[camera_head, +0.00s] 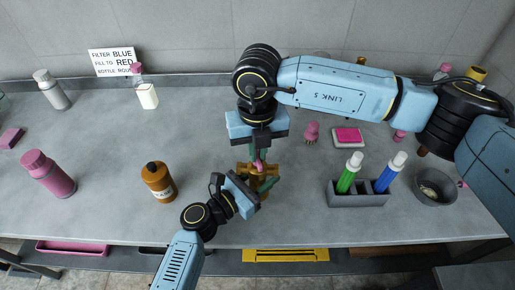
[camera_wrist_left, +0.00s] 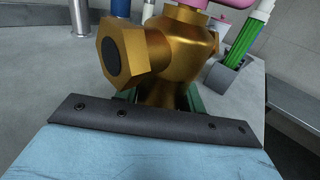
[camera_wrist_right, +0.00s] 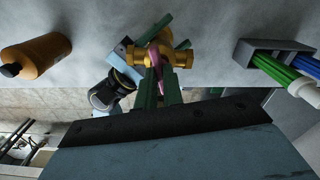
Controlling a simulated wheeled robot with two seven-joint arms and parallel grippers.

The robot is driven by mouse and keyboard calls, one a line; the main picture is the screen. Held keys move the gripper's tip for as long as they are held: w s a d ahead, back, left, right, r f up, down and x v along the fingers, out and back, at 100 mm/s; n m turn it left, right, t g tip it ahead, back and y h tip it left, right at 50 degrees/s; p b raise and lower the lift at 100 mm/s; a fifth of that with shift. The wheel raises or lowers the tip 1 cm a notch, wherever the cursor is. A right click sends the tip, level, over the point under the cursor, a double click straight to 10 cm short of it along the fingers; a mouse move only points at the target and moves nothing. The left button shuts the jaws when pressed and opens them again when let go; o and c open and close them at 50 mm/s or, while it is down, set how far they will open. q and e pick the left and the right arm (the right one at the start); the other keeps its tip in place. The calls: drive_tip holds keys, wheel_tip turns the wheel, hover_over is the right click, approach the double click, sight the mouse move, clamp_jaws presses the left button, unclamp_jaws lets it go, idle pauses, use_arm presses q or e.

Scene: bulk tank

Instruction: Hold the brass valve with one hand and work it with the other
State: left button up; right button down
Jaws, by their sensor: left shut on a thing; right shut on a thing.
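The brass valve (camera_head: 243,168) is near the middle of the bench's front part. In the left wrist view the brass valve (camera_wrist_left: 168,55) fills the upper middle, with a hexagonal end and a pink part on top. My left gripper (camera_head: 262,187) is shut on the valve body from the front; its green fingers are mostly hidden. My right gripper (camera_head: 259,155) comes from above, with its green fingers shut on the pink handle (camera_head: 259,167) of the valve. In the right wrist view the pink handle (camera_wrist_right: 157,58) lies between the fingers, over the brass valve (camera_wrist_right: 180,58).
A brown bottle (camera_head: 158,182) and a pink bottle (camera_head: 48,174) stand to the left. A pink sponge (camera_head: 349,137) lies behind.

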sight(258, 154)
drive_tip(key=shift+r+m, duration=0.1)
drive_tip(key=shift+m, duration=1.5)
drive_tip(key=shift+w, duration=0.1)
drive_tip(key=c, duration=1.5)
unclamp_jaws()
wheel_tip(258, 154, up, 12)
use_arm(q)
drive_tip(key=o, duration=1.3)
drive_tip(key=shift+c, duration=0.2)
